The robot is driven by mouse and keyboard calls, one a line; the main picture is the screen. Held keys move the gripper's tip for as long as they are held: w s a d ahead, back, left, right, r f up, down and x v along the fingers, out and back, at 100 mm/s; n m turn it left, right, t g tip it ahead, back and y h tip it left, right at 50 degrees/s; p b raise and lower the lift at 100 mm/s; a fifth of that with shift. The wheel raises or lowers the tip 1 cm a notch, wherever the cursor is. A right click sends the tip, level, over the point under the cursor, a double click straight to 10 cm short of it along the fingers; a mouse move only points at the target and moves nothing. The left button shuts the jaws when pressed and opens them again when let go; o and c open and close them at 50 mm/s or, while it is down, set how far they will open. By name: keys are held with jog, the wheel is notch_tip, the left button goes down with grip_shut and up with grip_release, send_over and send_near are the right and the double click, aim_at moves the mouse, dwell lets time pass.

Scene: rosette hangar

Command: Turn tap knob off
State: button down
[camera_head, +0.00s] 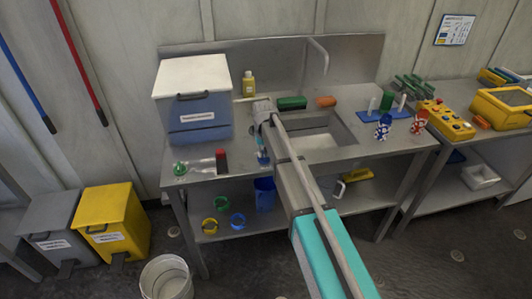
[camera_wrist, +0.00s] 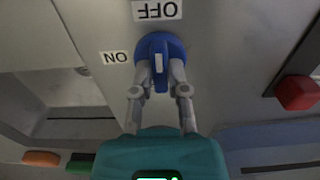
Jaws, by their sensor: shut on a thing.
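The blue tap knob (camera_wrist: 172,46) is in the upper middle of the wrist view, on the grey metal worktop. An "OFF" label (camera_wrist: 157,10) lies above it and an "ON" label (camera_wrist: 116,57) to its left, both upside down. A pale mark on the knob lies on its lower half, between the fingers. My gripper (camera_wrist: 161,75) is shut on the knob, one finger on each side. In the head view my gripper (camera_head: 262,148) points down at the bench left of the sink, and the knob is mostly hidden there.
The sink (camera_head: 316,142) lies right of my gripper. Green (camera_head: 291,103) and orange (camera_head: 326,101) sponges lie behind the sink. The tap spout (camera_head: 323,55) rises at the back.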

jog(key=shift+w, duration=0.25)
jog(key=c, duration=0.8)
grip_release()
jog(key=shift+f, duration=0.1)
jog(key=shift+o, duration=0.8)
jog(key=shift+s, duration=0.1)
